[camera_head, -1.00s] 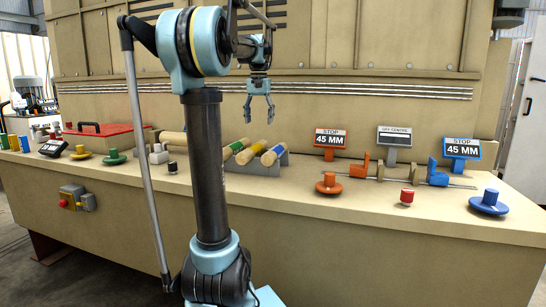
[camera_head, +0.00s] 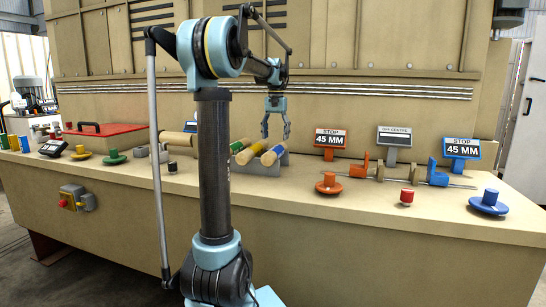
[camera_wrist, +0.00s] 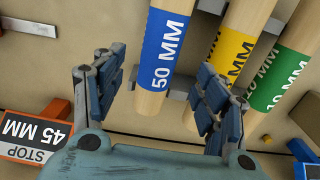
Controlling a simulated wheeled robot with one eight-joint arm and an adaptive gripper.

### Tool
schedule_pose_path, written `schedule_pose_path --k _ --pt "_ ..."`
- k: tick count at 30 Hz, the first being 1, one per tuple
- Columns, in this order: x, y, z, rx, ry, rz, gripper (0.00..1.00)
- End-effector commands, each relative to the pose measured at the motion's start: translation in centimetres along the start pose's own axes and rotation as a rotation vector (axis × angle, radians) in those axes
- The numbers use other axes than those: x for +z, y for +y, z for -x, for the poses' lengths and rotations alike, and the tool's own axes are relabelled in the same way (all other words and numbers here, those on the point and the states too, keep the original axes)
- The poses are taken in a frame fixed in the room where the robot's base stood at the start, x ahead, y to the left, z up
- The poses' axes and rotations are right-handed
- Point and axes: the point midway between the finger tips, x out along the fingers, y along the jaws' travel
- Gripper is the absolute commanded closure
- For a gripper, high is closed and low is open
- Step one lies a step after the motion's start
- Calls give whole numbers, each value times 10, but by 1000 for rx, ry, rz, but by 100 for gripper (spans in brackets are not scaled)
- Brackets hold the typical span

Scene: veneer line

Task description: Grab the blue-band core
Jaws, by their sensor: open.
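The blue-band core (camera_head: 269,158) is a pale wooden cylinder lying tilted on a grey rack, the rightmost of the cores there. In the wrist view its blue band (camera_wrist: 165,48) reads 50 MM. My gripper (camera_head: 276,136) is open and empty above the core. In the wrist view the core lies between the two spread fingers of my gripper (camera_wrist: 156,68), nearer the left one; no contact shows. A yellow-band core (camera_wrist: 230,55) lies beside it, partly behind the right finger, then a green-band core (camera_wrist: 283,75).
The grey rack (camera_head: 284,159) holds the cores on a beige bench. An orange STOP 45 MM sign (camera_head: 330,139) stands to the right, with an orange knob (camera_head: 328,184) in front. A red lid (camera_head: 105,138) lies left. The bench's front middle is clear.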

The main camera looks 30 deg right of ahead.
Motion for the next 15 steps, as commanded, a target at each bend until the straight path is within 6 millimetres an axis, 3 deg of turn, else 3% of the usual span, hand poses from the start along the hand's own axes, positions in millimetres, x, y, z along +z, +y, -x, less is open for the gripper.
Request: schedule_pose_path --k 15 --pt "3 0 -49 0 0 0 34"
